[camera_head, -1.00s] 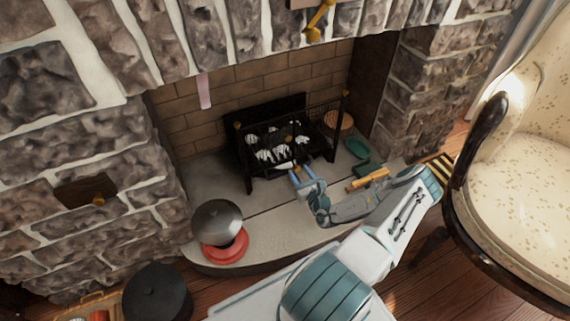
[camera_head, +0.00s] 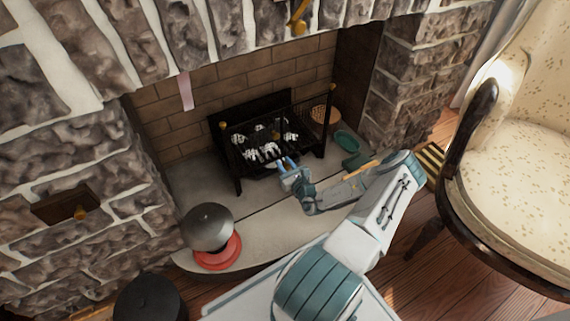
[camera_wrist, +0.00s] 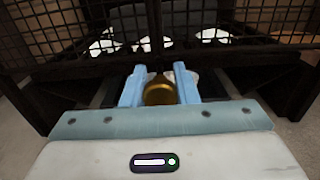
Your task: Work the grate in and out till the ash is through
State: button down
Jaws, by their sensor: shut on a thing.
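The black fire grate (camera_head: 268,135) stands in the fireplace, with white and grey ashy lumps (camera_head: 262,152) behind its mesh front. In the wrist view the mesh (camera_wrist: 215,22) spans the top, with the pale lumps (camera_wrist: 105,42) behind it. My gripper (camera_head: 287,163) is at the lower front of the grate. In the wrist view its two blue fingers (camera_wrist: 160,88) are shut on a round brass knob (camera_wrist: 160,92) under the mesh. What the knob joins to is hidden behind it.
A grey dome-shaped pot (camera_head: 208,226) on a red base (camera_head: 218,252) stands on the hearth at left. A green dish (camera_head: 347,141) and a woven round thing (camera_head: 322,114) lie right of the grate. An armchair (camera_head: 520,140) stands at right.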

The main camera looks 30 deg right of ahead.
aim_at(288, 166)
jog(key=s+p, duration=0.1)
jog(key=s, duration=0.1)
jog(key=s+p, duration=0.1)
jog(key=s, duration=0.1)
jog(key=shift+a+r+p, duration=0.1)
jog(key=shift+a+p, duration=0.1)
jog(key=shift+p, duration=0.1)
jog(key=shift+s+f, duration=0.2)
jog(key=shift+s, duration=0.05)
jog(key=c, duration=1.1)
grip_release()
jog(key=shift+c, duration=0.2)
jog(key=shift+r, duration=0.1)
jog(key=shift+r+p, duration=0.3)
jog(key=shift+r, duration=0.25)
jog(key=s+d+r+p, duration=0.6)
jog(key=s+r, duration=0.4)
jog(key=shift+d, duration=0.15)
jog(key=shift+f, duration=0.1)
jog(key=shift+c, duration=0.3)
